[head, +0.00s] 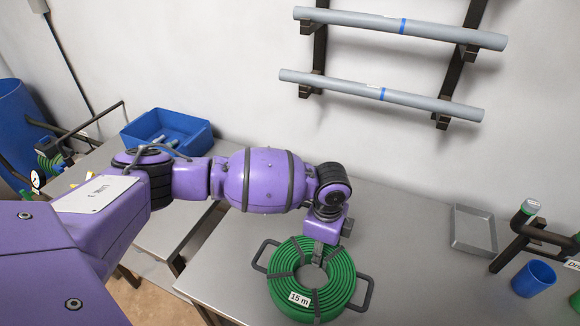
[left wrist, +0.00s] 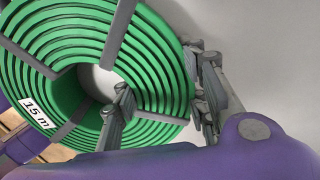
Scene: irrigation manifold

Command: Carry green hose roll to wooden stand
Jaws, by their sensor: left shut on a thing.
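The green hose roll (head: 335,290) is a coil with grey straps, two dark side handles and a "15 m" label. It is over the front of the grey table in the head view, and it fills much of the left wrist view (left wrist: 150,85). My left gripper (head: 318,252) is shut on the far side of its ring. In the left wrist view one finger is in the centre hole and the other is outside the ring. I cannot tell whether the roll touches the tabletop. I cannot make out the wooden stand in either view. My right gripper is not in view.
The grey table (head: 400,240) is bare around the roll. A grey tray (head: 473,230), a blue cup (head: 533,279) and dark pipework (head: 535,235) are at the right. A blue bin (head: 168,132) stands at the back left. Grey pipes (head: 385,93) hang on the wall rack.

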